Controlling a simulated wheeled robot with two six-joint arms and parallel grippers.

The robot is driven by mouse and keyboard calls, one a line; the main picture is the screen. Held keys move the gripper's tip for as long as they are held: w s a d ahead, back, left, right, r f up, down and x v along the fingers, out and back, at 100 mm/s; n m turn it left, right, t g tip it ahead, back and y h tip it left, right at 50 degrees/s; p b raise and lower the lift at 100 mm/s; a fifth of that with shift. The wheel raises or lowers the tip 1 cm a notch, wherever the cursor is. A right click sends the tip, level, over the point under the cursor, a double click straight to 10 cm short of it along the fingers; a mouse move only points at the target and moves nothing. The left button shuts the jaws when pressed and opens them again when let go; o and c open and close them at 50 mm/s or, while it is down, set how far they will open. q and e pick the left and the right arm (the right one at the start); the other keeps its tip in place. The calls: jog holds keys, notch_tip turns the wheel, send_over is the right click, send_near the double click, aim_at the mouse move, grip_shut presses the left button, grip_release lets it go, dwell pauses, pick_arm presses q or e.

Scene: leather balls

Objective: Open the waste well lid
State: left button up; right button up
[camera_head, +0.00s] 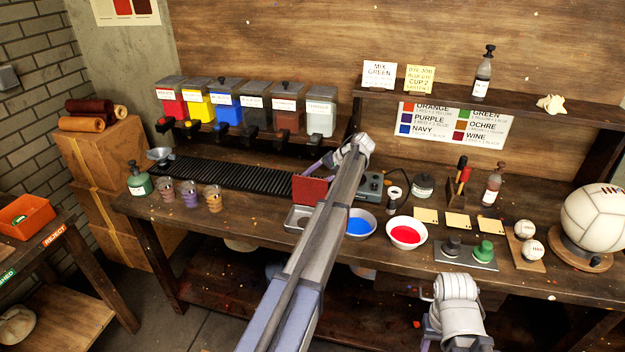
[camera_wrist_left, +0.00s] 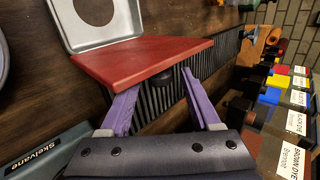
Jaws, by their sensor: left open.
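The waste well lid is a flat red plate (camera_head: 309,190) standing raised at the back of a silver metal well (camera_head: 298,218) on the bench. In the left wrist view the red lid (camera_wrist_left: 145,58) is tilted up beside the well's silver rim (camera_wrist_left: 72,30), and a dark round opening shows in the well. My left gripper (camera_head: 312,166) is open just behind the lid. In the left wrist view its purple fingers (camera_wrist_left: 160,85) are spread on either side of a black knob (camera_wrist_left: 161,82) at the lid; whether they touch the lid is unclear.
A black ribbed mat (camera_head: 230,177) lies left of the lid. Several colour dispensers (camera_head: 226,103) stand behind it. A grey control box (camera_head: 371,186), a blue bowl (camera_head: 359,223) and a red bowl (camera_head: 406,233) are to the right. Small cups (camera_head: 190,194) stand front left.

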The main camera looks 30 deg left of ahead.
pick_arm(q)
jog(key=p+v, duration=0.4)
jog(key=v, duration=0.3)
jog(key=shift+p, duration=0.3)
jog(key=shift+d, duration=0.1)
